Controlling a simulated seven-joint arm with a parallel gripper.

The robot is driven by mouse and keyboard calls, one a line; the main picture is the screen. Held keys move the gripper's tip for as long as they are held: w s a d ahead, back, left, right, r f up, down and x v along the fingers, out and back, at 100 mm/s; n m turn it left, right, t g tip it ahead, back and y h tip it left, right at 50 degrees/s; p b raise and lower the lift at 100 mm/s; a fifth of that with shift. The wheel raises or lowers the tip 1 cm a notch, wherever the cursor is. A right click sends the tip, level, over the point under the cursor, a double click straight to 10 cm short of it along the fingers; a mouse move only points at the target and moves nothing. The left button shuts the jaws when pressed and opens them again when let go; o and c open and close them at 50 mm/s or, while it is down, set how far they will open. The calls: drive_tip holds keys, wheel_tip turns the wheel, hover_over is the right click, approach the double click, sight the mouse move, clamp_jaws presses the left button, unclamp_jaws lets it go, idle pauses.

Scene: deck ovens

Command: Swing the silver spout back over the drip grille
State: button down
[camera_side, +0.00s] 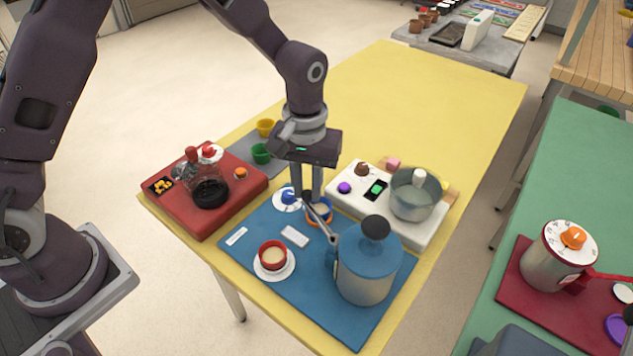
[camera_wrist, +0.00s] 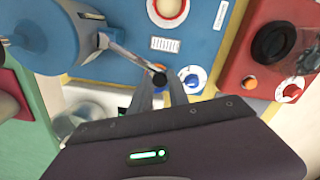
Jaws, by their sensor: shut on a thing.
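A blue-and-silver urn (camera_side: 368,268) with a dark lid knob stands on a blue base (camera_side: 320,300). Its thin silver spout (camera_side: 322,222) reaches out to a dark tip; it also shows in the wrist view (camera_wrist: 128,58). My gripper (camera_side: 311,197) points down and is shut on the spout's dark tip (camera_wrist: 158,79). The spout lies to one side of the small white slotted plate (camera_side: 295,236), apparently the drip grille, which shows uncovered in the wrist view (camera_wrist: 163,44). An orange-rimmed cup (camera_side: 320,215) sits close by the fingers, partly hidden.
A red cup (camera_side: 273,254) on a white saucer stands on the blue base's near side. A blue dial (camera_side: 287,198) is beside my fingers. A red unit with a glass jug (camera_side: 208,190) is left; a white unit with a pot (camera_side: 415,196) is right. The far yellow table (camera_side: 430,90) is clear.

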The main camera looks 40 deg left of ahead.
drive_tip(key=shift+s+a+n, duration=0.15)
drive_tip(key=shift+s+n, duration=0.8)
drive_tip(key=shift+n, duration=0.1)
drive_tip(key=shift+s+a+n, duration=0.15)
drive_tip(key=shift+s+n, duration=0.8)
drive_tip(key=shift+n, duration=0.1)
drive_tip(key=c, duration=1.3)
unclamp_jaws()
drive_tip(key=shift+o, duration=0.2)
wheel_tip(320, 180, up, 7)
